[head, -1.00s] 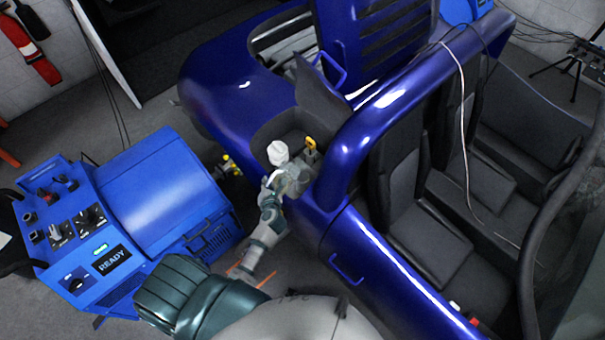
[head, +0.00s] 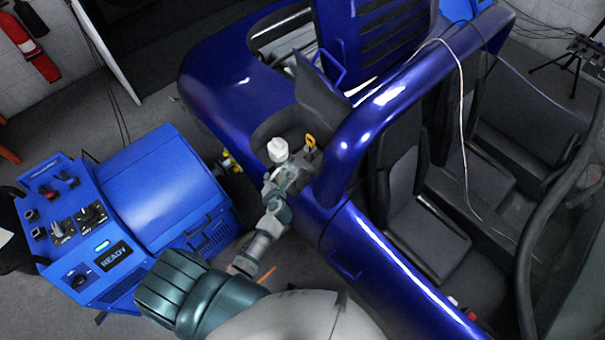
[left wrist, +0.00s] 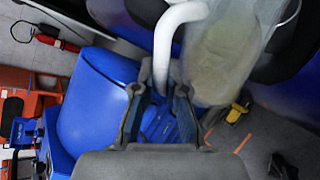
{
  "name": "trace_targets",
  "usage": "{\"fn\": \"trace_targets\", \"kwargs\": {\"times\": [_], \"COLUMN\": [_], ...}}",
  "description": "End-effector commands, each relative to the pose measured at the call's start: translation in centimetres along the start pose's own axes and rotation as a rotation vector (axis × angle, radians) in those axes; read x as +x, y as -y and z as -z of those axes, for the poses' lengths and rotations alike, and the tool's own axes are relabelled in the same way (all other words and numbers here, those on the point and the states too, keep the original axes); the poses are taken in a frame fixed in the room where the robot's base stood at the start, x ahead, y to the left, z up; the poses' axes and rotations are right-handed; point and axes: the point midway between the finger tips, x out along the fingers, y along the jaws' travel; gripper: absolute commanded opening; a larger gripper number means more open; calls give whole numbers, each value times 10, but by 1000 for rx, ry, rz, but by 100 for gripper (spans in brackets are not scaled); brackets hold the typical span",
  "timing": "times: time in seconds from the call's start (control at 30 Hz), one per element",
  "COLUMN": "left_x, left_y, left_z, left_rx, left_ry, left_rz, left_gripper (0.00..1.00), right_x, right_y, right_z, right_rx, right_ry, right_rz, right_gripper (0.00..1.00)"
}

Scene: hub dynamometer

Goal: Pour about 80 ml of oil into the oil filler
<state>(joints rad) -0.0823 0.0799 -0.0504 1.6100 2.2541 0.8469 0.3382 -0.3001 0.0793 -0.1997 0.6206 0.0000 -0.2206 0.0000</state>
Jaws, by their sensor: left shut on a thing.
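My left gripper (head: 270,190) is shut on the white handle of a clear jug (head: 287,177), beside the open bay at the car's rear. In the left wrist view the gripper (left wrist: 160,88) has the handle between its fingers. The jug (left wrist: 227,50) there holds pale yellowish oil. In the head view the jug is small and blurred, so its tilt is unclear. A white cap-like part (head: 278,149) and a yellow-handled part (head: 310,140) stand in the bay just beyond the jug. I cannot make out the oil filler opening. My right gripper is out of view.
The blue car body (head: 225,85) surrounds the bay, with a raised dark flap (head: 322,88) beyond it and a blue roll bar (head: 350,150) to its right. A blue dynamometer unit (head: 160,190) reading READY stands to the left. Grey floor shows between them.

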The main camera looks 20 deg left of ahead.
Motion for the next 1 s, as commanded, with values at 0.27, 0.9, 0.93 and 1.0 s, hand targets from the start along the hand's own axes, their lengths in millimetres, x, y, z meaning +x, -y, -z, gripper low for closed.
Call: {"fn": "trace_targets", "kwargs": {"times": [0.27, 0.9, 0.93, 1.0], "left_x": [0, 1, 1, 1], "left_y": [0, 1, 1, 1], "left_z": [-2, -6, -6, -7], "left_rx": [19, 74, 76, 82], "left_ry": [-13, -50, -52, -56], "left_rz": [-1, -1, -1, -1], "left_gripper": [0, 0, 0, 0], "right_x": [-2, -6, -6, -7], "right_y": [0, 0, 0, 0], "right_z": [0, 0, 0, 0], "right_rx": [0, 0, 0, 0], "right_ry": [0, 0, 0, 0], "right_rz": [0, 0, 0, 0], "right_gripper": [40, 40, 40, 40]}}
